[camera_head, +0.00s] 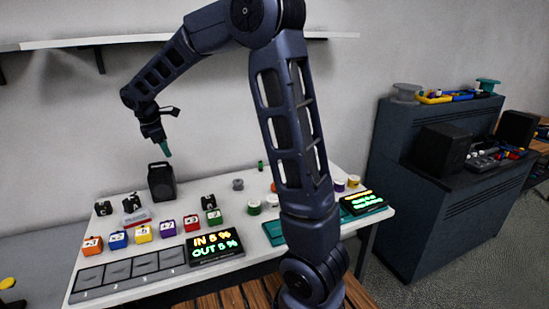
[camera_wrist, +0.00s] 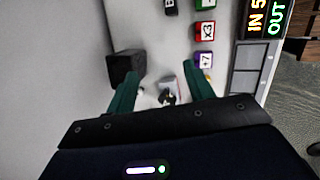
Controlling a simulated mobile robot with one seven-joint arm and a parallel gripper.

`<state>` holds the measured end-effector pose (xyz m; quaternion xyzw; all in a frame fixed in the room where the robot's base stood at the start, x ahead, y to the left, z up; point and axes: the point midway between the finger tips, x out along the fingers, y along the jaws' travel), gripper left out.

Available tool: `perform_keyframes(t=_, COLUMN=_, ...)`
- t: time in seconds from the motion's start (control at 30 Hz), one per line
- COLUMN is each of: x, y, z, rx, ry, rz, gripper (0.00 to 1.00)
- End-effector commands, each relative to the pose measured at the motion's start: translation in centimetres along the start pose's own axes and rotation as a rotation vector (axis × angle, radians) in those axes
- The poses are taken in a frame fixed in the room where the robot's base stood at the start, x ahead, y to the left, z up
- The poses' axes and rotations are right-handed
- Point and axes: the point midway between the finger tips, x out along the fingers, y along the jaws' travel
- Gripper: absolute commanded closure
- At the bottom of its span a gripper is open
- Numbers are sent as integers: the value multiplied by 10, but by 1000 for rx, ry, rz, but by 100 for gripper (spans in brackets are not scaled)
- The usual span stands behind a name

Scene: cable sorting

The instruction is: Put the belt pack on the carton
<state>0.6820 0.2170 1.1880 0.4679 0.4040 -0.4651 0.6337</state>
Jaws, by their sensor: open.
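My gripper (camera_head: 166,150) is raised above the back left of the table, fingers pointing down. In the wrist view its green fingers (camera_wrist: 162,75) stand apart with nothing held between them. A small pale box with red on it (camera_head: 137,220), which looks like the carton, lies on the table's left part; it also shows in the wrist view below the finger gap, partly hidden. A small black item (camera_head: 131,203), possibly the belt pack, is at or just behind this box; I cannot tell whether they touch. Its label is too small to read.
A black speaker-like box (camera_head: 162,182) stands at the back, close to the left finger in the wrist view. Coloured cubes (camera_head: 118,240) line the front, before grey pads (camera_head: 131,269) and a lit display (camera_head: 214,245). Small spools (camera_head: 254,207) stand right; a shelf (camera_head: 95,41) hangs above.

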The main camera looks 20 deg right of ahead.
Motion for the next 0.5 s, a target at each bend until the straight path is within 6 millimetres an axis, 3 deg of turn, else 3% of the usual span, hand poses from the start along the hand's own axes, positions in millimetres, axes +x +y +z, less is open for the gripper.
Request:
perform_keyframes(t=0.03, x=-8, y=-8, z=22, rx=65, ry=7, rz=3, gripper=48)
perform_keyframes(t=0.2, x=-26, y=-37, z=81, rx=286, ry=33, rz=1, gripper=48)
perform_keyframes(t=0.5, x=-49, y=-105, z=168, rx=675, ry=84, rz=-2, gripper=48)
